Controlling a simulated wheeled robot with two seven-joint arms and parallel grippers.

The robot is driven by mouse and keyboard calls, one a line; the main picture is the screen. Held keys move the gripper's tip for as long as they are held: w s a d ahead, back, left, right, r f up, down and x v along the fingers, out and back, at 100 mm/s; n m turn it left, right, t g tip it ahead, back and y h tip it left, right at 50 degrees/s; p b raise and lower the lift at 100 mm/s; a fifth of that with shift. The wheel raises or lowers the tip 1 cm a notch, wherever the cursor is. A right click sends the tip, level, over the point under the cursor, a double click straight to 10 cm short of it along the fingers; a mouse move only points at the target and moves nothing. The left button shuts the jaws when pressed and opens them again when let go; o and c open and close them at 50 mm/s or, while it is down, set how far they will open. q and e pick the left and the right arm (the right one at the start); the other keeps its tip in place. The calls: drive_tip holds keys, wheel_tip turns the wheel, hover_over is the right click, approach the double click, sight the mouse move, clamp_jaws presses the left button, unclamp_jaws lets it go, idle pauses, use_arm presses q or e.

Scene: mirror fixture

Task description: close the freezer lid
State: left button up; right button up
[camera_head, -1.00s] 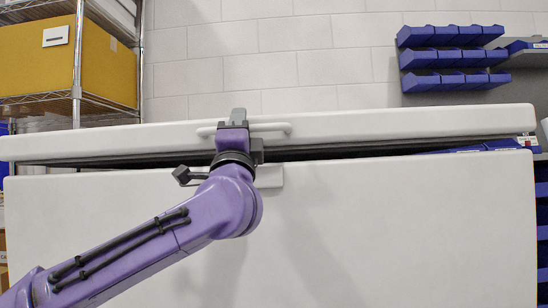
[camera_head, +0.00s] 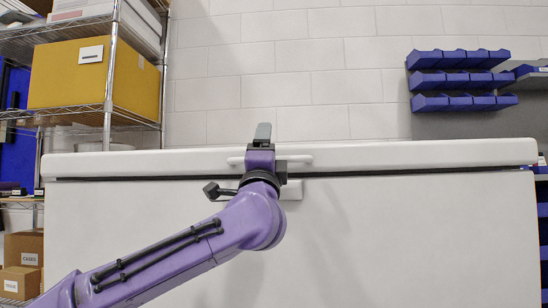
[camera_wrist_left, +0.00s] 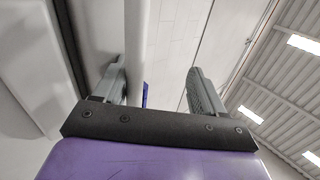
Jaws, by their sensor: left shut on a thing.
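The white freezer (camera_head: 420,235) fills the lower part of the head view. Its lid (camera_head: 420,153) lies low and nearly level on top, with only a thin dark line between lid and body. My left gripper (camera_head: 262,136) is at the front of the lid, shut on the white bar handle (camera_head: 300,159), whose ends show on both sides of it. In the left wrist view, the gripper's two grey fingers (camera_wrist_left: 155,88) stand apart with a white bar between them. My right gripper is in no view.
A wire shelf (camera_head: 108,60) with a yellow box (camera_head: 65,75) stands at the left, with cardboard boxes (camera_head: 20,282) below. Blue bins (camera_head: 460,80) hang on the right wall.

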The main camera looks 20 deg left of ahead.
use_arm(q)
drive_tip(key=f, duration=0.1)
drive_tip(key=w+f+g, duration=0.1)
drive_tip(key=shift+w+a+f, duration=0.1)
drive_tip(key=shift+w+f, duration=0.2)
drive_tip(key=shift+f, duration=0.1)
drive_tip(key=c, duration=0.4)
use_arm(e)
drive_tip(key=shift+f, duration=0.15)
use_arm(q)
drive_tip(key=shift+o, duration=0.2)
drive_tip(key=shift+s+r, duration=0.1)
drive_tip(key=shift+s, duration=0.1)
drive_tip(key=shift+s+d, duration=0.1)
drive_tip(key=shift+d, duration=0.15)
use_arm(e)
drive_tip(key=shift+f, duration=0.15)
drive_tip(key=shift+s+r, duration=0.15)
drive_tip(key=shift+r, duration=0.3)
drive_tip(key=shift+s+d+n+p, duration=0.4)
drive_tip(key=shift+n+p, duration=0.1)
drive_tip(key=shift+p, duration=0.15)
use_arm(q)
drive_tip(key=v, duration=0.9)
drive_tip(key=shift+s+a, duration=0.2)
drive_tip(key=shift+s, duration=0.45)
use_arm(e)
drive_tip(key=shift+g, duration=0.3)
